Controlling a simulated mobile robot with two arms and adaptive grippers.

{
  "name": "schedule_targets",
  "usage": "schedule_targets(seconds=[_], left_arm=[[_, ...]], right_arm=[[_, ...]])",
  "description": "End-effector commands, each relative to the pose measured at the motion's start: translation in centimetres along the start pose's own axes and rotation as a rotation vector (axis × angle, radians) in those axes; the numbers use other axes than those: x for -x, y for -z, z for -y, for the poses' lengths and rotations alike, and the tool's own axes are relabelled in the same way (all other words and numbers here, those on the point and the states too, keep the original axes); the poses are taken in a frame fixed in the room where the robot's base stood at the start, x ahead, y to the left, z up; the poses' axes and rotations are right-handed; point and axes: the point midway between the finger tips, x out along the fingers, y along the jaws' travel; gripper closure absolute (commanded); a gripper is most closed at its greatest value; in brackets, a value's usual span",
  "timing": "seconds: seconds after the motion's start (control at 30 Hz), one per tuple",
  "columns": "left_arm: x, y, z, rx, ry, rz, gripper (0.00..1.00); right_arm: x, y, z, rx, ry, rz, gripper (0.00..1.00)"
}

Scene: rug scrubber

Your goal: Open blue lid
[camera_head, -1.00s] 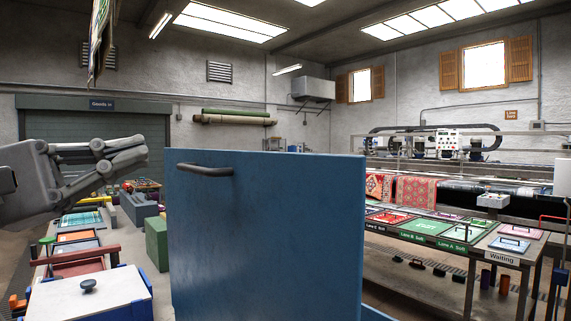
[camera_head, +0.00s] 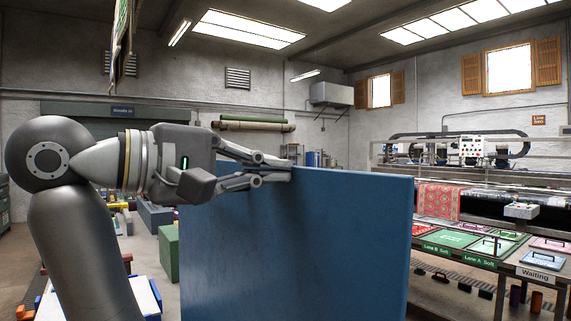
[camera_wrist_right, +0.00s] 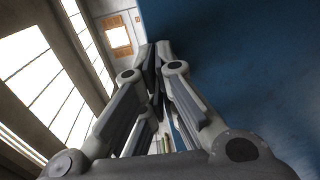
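The blue lid (camera_head: 300,250) stands as a large upright panel in front of me in the head view. It also fills the right side of the right wrist view (camera_wrist_right: 240,70). My right gripper (camera_head: 290,169) lies across its upper left part, fingertips close to the top edge. In the wrist view the fingertips (camera_wrist_right: 157,52) are together beside the blue surface, with nothing seen between them. I cannot tell whether they touch the lid. The lid's dark handle is hidden now. My left gripper is out of view.
A bench with framed lane trays (camera_head: 480,245) and a "Waiting" sign (camera_head: 535,274) stands to the right. A green box (camera_head: 168,252) is left of the lid. A hanging rug (camera_head: 121,45) is at upper left. The space above the lid is open.

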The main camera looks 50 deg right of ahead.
Motion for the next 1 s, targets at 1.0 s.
schedule_targets(seconds=[1.0], left_arm=[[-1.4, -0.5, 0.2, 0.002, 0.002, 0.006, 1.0]], right_arm=[[-10.0, 0.0, 0.6, 0.0, 0.004, 0.002, 1.0]])
